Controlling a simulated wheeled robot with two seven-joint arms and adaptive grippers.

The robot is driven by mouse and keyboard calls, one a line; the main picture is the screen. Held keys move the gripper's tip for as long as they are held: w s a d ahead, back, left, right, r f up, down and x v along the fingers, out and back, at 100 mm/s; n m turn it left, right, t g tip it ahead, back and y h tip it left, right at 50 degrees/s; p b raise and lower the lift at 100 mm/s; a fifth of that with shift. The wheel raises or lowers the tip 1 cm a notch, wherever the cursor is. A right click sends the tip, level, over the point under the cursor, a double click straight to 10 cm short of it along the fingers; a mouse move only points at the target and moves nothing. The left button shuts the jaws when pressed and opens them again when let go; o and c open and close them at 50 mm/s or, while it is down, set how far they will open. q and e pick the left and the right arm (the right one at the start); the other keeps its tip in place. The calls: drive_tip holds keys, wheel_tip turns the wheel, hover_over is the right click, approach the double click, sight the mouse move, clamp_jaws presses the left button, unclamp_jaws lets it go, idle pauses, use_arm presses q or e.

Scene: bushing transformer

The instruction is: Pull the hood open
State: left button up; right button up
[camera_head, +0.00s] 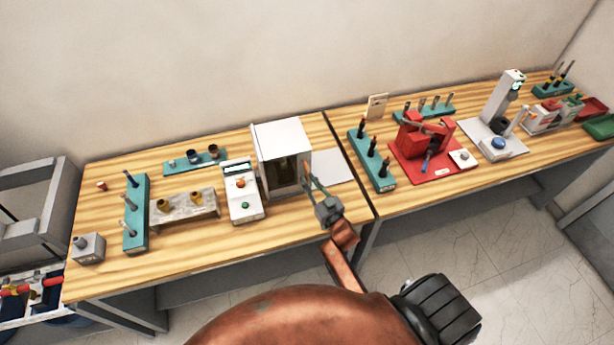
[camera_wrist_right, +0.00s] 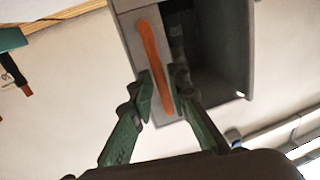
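The hood is a white box (camera_head: 283,140) on the left table, with a dark interior visible at its front. In the right wrist view, a grey panel (camera_wrist_right: 133,38) carries a long orange handle (camera_wrist_right: 153,55), and a dark gap shows beside the panel. My right gripper (camera_head: 308,177) is at the front right of the box. In the right wrist view, its green fingers (camera_wrist_right: 164,85) lie on both sides of the handle's lower part and appear closed on it. The handle's far side is hidden. My left gripper is not in view.
A white device with buttons (camera_head: 243,197) stands just left of the hood. A grey stand (camera_head: 184,209) and teal racks (camera_head: 135,215) are further left. Right of the hood are another teal rack (camera_head: 372,163) and a red fixture (camera_head: 424,137). The table front before the hood is clear.

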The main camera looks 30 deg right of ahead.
drive_tip(key=shift+w, duration=1.1)
drive_tip(key=shift+c, duration=0.7)
clamp_jaws()
